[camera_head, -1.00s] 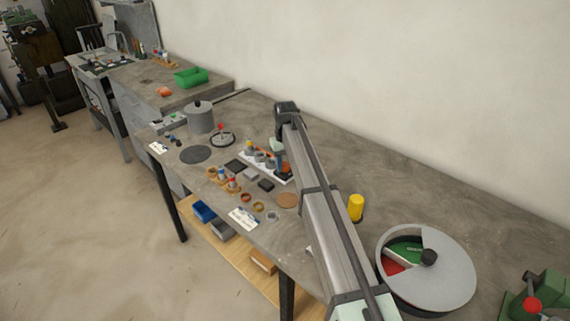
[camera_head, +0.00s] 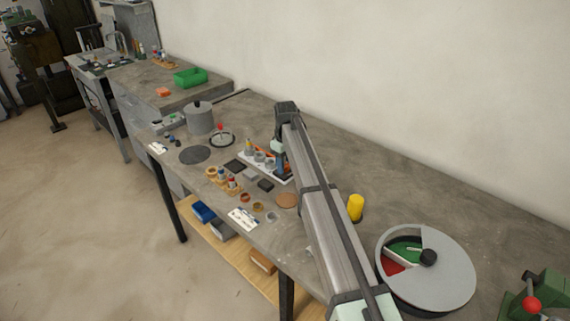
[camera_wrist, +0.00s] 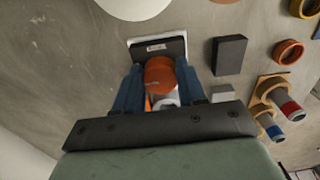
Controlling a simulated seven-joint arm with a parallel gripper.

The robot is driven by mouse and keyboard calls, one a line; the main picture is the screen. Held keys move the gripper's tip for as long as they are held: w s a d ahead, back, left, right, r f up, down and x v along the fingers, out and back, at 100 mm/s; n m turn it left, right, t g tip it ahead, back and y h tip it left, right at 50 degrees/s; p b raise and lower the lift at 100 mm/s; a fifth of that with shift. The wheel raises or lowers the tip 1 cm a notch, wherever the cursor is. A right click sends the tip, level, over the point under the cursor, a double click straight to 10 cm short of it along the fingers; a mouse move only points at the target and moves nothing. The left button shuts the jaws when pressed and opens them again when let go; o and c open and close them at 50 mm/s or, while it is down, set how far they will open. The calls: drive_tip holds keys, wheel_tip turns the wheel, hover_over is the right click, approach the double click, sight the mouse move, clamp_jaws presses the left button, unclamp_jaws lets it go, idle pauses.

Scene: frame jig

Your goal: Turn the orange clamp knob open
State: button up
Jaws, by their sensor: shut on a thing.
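The orange clamp knob (camera_wrist: 160,76) is between the two blue fingers of my gripper (camera_wrist: 160,84) in the wrist view. The fingers are shut on it, one on each side. Behind the knob lies a dark block with a small label (camera_wrist: 157,47) on a white base (camera_wrist: 132,41). An orange strip and a pale part show below the knob, partly hidden by the fingers. In the head view my gripper (camera_head: 283,163) is down at the right end of the white jig base (camera_head: 252,160). My arm hides part of the jig there, and the knob's turn angle cannot be read.
A dark block (camera_wrist: 229,55) and a wooden holder with capped pegs (camera_wrist: 270,92) lie right of the gripper in the wrist view. A grey pot (camera_head: 200,119) and a yellow cylinder (camera_head: 356,207) stand on the bench.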

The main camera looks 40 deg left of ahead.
drive_tip(key=o, duration=1.1)
drive_tip(key=shift+c, duration=0.2)
drive_tip(key=shift+r, duration=0.1)
wheel_tip(320, 180, up, 14)
drive_tip(key=shift+f, duration=0.2)
